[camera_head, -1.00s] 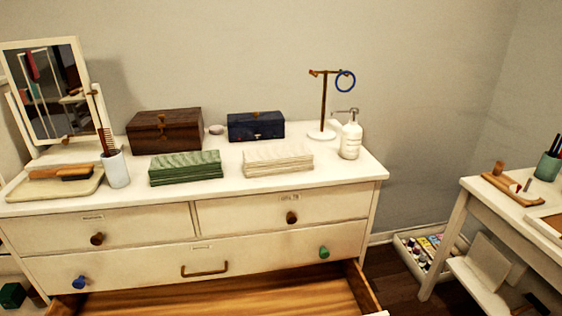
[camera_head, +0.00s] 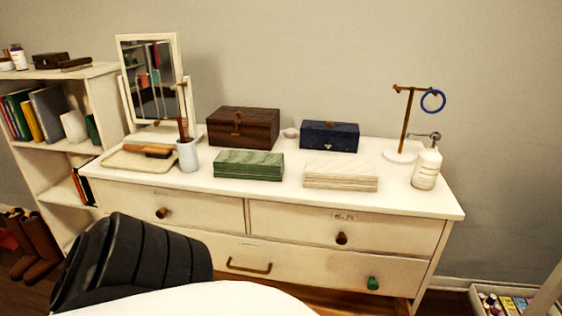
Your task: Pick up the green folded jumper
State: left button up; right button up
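The green folded jumper (camera_head: 249,165) lies flat as a neat stack on top of the white dresser (camera_head: 285,193), near its front edge. It is left of a cream folded stack (camera_head: 341,175) and in front of a dark brown wooden box. Nothing covers it. A black and white part of my own arm or body shows at the bottom left, in front of the dresser and well short of the jumper. No fingertips of either gripper show.
Around the jumper stand a cup with a comb (camera_head: 187,154), a tray with a brush (camera_head: 141,158), the brown box (camera_head: 243,128), a blue box (camera_head: 329,136), a soap bottle (camera_head: 426,168) and a ring stand (camera_head: 402,155). The dresser's bottom drawer looks open. A bookshelf (camera_head: 102,107) stands left.

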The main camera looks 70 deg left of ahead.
aim_at(228, 164)
jog(key=i, duration=0.6)
jog(key=u, duration=3.2)
